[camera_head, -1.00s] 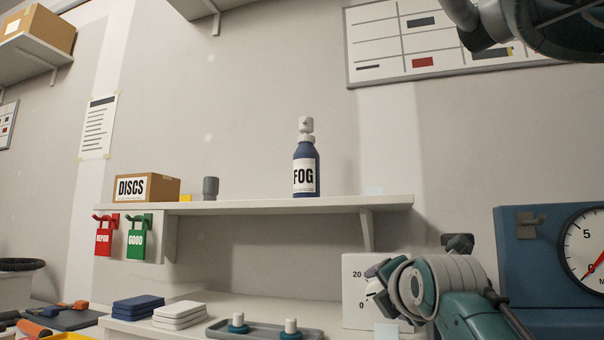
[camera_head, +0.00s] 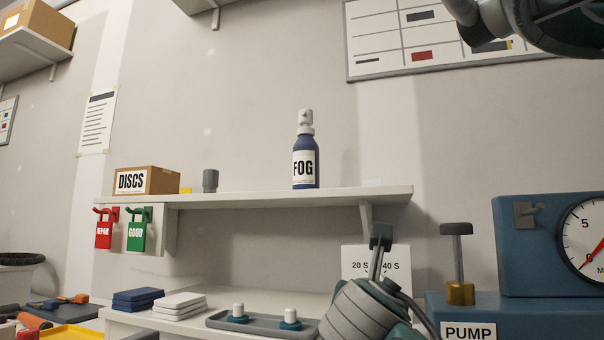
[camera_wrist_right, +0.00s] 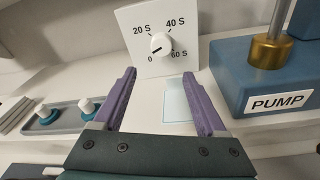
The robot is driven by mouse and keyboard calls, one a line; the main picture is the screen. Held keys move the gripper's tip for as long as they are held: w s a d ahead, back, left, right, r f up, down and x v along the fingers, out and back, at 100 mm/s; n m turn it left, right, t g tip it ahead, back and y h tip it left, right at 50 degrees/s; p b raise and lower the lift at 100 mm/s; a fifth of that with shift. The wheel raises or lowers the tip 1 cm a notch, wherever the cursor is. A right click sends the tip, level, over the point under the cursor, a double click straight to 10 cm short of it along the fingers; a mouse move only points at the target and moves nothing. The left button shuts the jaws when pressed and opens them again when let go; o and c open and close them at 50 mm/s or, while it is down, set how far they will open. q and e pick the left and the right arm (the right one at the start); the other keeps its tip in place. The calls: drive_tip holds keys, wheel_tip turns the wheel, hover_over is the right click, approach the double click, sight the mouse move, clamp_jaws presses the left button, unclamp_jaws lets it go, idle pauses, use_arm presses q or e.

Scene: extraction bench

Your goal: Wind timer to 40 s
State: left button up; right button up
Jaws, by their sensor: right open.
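The timer is a white box (camera_head: 354,252) marked 20 S and 40 S in the head view, under the shelf's right end. The right wrist view shows its whole face (camera_wrist_right: 138,19), marked 0, 20 S, 40 S and 60 S, with a round white knob (camera_wrist_right: 161,44). The knob's dark mark points down-left, toward 0. My right gripper (camera_head: 381,236) hides much of the timer in the head view. In the wrist view my right gripper (camera_wrist_right: 158,73) is open and empty, its purple fingers apart and below the knob, not around it. My left gripper is not in view.
A blue pump block (camera_head: 500,308) with a brass-collared post (camera_head: 459,290) stands right of the timer. A grey tray (camera_head: 262,323) with two white-topped pieces lies left. A pale square (camera_wrist_right: 177,100) lies below the timer. The shelf (camera_head: 290,198) overhangs the bench.

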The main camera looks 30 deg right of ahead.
drive_tip(key=shift+w+d+n+h, duration=0.15)
drive_tip(key=shift+n+h, duration=0.45)
drive_tip(key=shift+h, duration=0.2)
drive_tip(key=b+x, duration=0.1)
drive_tip(key=x, duration=0.4)
drive_tip(key=b+x, duration=0.1)
drive_tip(key=x, duration=0.1)
drive_tip(key=shift+w+d+r+b, duration=0.15)
drive_tip(key=shift+r+b, duration=0.2)
drive_tip(key=shift+a+r+t+p, duration=0.2)
drive_tip(key=shift+a+t+p, duration=0.1)
drive_tip(key=shift+p, duration=0.1)
drive_tip(key=p+v, duration=0.2)
drive_tip(key=v, duration=0.5)
drive_tip(key=s+a+r+m+g+y+p, duration=0.2)
drive_tip(key=s+r+m+p, duration=0.6)
drive_tip(key=p, duration=0.9)
drive_tip(key=s+a+r+m+g+y+p, duration=0.3)
drive_tip(key=s+r+m+p, duration=0.5)
drive_tip(key=p, duration=0.9)
drive_tip(key=shift+s+a+m+y+p, duration=0.4)
drive_tip(key=shift+s+a+m+y, duration=0.5)
drive_tip(key=shift+s+m+y, duration=0.35)
